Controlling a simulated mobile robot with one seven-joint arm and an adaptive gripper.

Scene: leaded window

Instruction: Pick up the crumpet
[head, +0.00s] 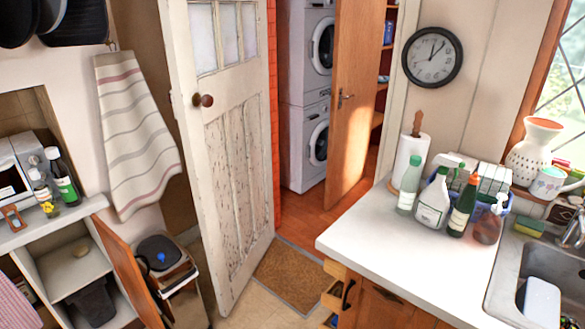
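My gripper is not in view.
An open wooden cabinet door (134,274) stands at the right of the shelf, beside a bin (165,255). A dark container (92,303) sits below. Bottles (62,178) stand on the ledge above. Tiled floor is free near the mat (292,276); a counter (400,248) is at right.

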